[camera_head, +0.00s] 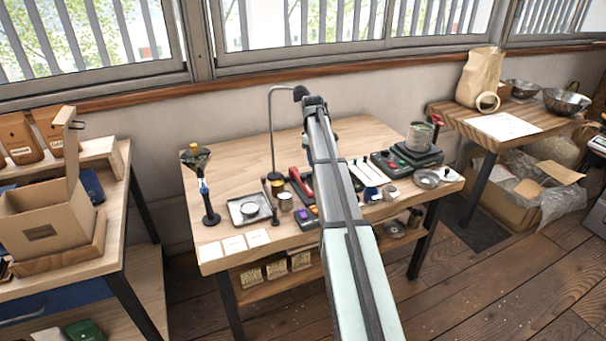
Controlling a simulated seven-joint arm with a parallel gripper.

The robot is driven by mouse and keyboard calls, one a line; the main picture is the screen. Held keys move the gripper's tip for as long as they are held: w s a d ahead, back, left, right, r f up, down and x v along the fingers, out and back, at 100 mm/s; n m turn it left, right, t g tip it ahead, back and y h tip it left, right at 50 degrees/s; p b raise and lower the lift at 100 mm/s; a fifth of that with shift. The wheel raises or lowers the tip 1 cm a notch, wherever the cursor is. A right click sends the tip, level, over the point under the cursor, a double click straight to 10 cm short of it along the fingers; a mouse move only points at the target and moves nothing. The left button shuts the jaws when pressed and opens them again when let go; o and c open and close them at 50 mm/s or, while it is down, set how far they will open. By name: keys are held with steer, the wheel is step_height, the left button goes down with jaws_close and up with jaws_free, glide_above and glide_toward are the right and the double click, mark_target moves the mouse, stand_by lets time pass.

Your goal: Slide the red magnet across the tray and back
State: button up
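A small metal tray (250,208) lies at the left of the middle table, with a pale round dish on it. A red object (299,178) lies at a dark holder near the table's middle, beside my arm. Its shape is too small to tell whether it is the red magnet. Another red piece (437,119) shows beside the can at the table's right. My pale arm reaches from the lower edge up over the table and covers part of it. My gripper's fingers are hidden behind the arm.
The middle table (235,160) also holds a funnel stand (206,190), a bent lamp (271,110), a metal can (419,136) on a dark scale, and white cards (233,244) at the front left. A cardboard box (45,210) stands on the left bench. The table's back left is clear.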

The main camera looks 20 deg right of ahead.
steer(key=w+a+r+n+y, duration=0.1)
steer(key=w+a+r+n, duration=0.2)
steer(key=w+r, duration=0.15)
glide_toward(301, 180)
steer(key=f, duration=0.2)
steer(key=d+f, duration=0.1)
steer(key=f, duration=0.4)
steer(key=shift+w+d+f, duration=0.1)
steer(key=shift+w+d, duration=0.1)
steer(key=shift+w, duration=0.2)
steer(key=shift+c, duration=0.5)
jaws_close()
